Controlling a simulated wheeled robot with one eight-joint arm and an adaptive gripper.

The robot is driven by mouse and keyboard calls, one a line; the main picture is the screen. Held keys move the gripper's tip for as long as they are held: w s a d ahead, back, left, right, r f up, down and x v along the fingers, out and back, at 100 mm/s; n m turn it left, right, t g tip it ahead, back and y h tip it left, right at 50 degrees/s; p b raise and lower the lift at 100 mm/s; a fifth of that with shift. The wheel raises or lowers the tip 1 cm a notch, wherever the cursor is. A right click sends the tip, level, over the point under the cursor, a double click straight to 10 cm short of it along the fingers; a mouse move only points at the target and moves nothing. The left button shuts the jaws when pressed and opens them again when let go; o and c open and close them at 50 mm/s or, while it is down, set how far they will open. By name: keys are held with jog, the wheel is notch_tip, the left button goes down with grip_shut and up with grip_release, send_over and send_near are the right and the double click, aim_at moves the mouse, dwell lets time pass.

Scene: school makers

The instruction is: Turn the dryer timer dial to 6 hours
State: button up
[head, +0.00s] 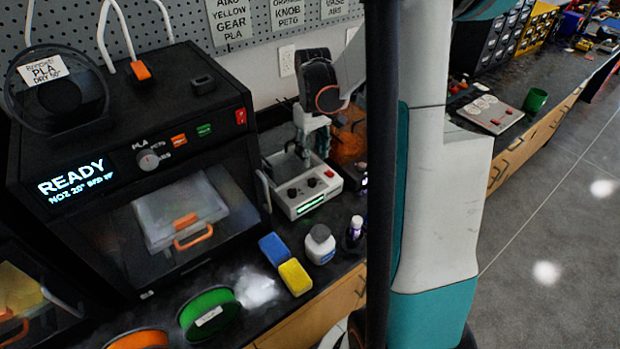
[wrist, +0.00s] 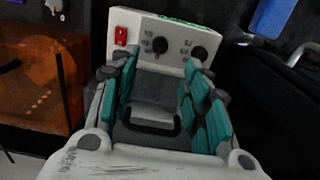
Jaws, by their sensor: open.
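A white box-like unit (head: 318,203) stands on the bench, with two dark knobs, a red switch and a green display on its front. In the wrist view its panel shows a left knob (wrist: 160,46) and a right knob (wrist: 199,53); their labels are too small to read. An orange see-through case (wrist: 35,85) with a small pale dial (wrist: 54,6) stands beside it. I cannot tell which of the two is the dryer, nor read a dial's setting. My gripper (head: 304,152) is open over the white unit, its teal fingers (wrist: 160,64) spread and empty, apparently clear of the knobs.
A black printer (head: 215,85) marked READY stands left, with its own dial (head: 149,160). Blue and yellow blocks (head: 295,277), a white bottle (head: 320,244), a small dark bottle (head: 355,229) and a green spool (head: 210,313) crowd the bench front. A pegboard wall (head: 180,30) is behind.

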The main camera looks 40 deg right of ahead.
aim_at(312, 180)
notch_tip(312, 180, down, 10)
jog(key=b, duration=0.3)
jog(key=shift+f, duration=0.25)
jog(key=shift+c, duration=0.5)
grip_shut()
